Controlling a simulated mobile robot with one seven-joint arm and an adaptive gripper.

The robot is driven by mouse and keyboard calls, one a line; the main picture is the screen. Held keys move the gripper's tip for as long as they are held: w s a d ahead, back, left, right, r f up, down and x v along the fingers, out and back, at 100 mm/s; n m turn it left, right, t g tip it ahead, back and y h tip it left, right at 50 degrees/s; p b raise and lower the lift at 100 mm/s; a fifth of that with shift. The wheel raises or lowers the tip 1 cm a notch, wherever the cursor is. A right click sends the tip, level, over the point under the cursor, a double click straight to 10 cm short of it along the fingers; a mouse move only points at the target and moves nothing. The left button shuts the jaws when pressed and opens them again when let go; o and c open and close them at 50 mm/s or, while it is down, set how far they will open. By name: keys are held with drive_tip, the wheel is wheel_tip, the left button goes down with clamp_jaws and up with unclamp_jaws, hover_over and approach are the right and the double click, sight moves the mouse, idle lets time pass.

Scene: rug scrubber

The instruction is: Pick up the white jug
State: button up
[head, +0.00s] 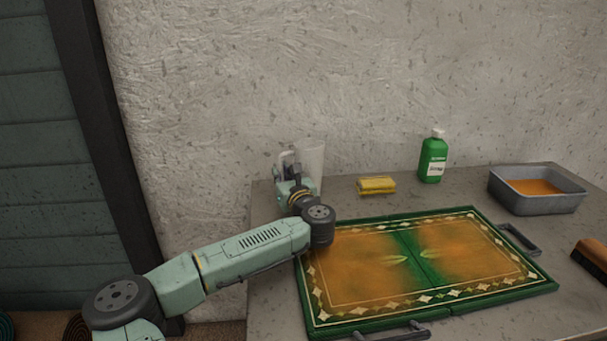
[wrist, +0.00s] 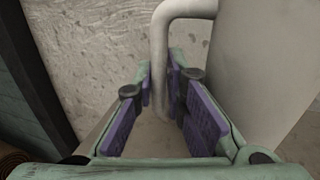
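The white jug (head: 311,158) stands upright at the back left of the table, near the wall, partly hidden by my gripper. My gripper (head: 290,172) is at the jug's left side, where the handle is. In the wrist view the jug's pale wall (wrist: 258,60) fills the right side, and its handle (wrist: 159,60) curves down between the purple finger pads. My gripper (wrist: 162,95) is open around the handle, with the pads apart on either side. The head view is too small to show the fingers clearly.
A yellow sponge (head: 376,185), a green bottle (head: 433,158) and a grey tub of orange liquid (head: 545,205) stand along the back. A brush (head: 592,255) lies at the right edge.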

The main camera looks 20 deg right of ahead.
sight(282, 163)
clamp_jaws()
drive_tip(key=shift+r, duration=0.25)
idle(0.5)
drive_tip(key=shift+r+b, duration=0.35)
drive_tip(key=shift+r, duration=0.25)
drive_tip(key=shift+s+r+b, duration=0.15)
drive_tip(key=shift+r+b, duration=0.3)
drive_tip(key=shift+r, duration=0.5)
drive_tip(key=s+r+b, duration=0.1)
drive_tip(key=s+b, duration=0.2)
drive_tip(key=s, duration=1.2)
drive_tip(key=shift+s+d+r+b, duration=0.3)
drive_tip(key=shift+s+d, duration=0.05)
